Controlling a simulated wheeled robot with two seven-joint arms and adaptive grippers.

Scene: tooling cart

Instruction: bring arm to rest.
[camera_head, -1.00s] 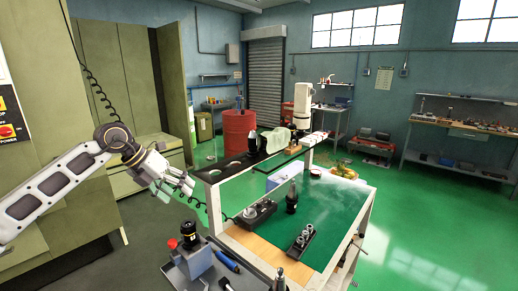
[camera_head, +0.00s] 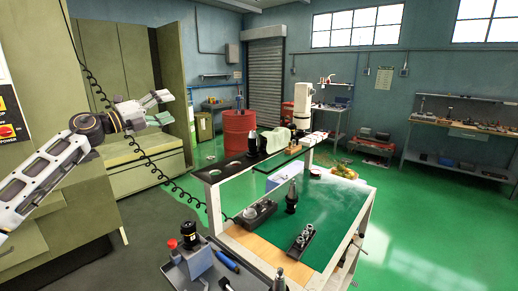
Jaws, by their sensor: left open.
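My left gripper (camera_head: 160,108) is raised at the left of the head view, in front of the olive-green cabinet. Its fingers point right and are open, with nothing between them. The left arm comes in from the left edge and is bent at the wrist. The gripper is apart from the tooling cart (camera_head: 223,192), up and to the left of it. My right gripper is not in view.
The cart's green mat (camera_head: 336,211) carries a dark tool holder (camera_head: 291,196) and trays. A grey tray (camera_head: 200,270) with a black-topped holder and a blue-handled screwdriver is nearest. A red barrel (camera_head: 238,135) stands behind. A coiled black cable hangs near my left arm.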

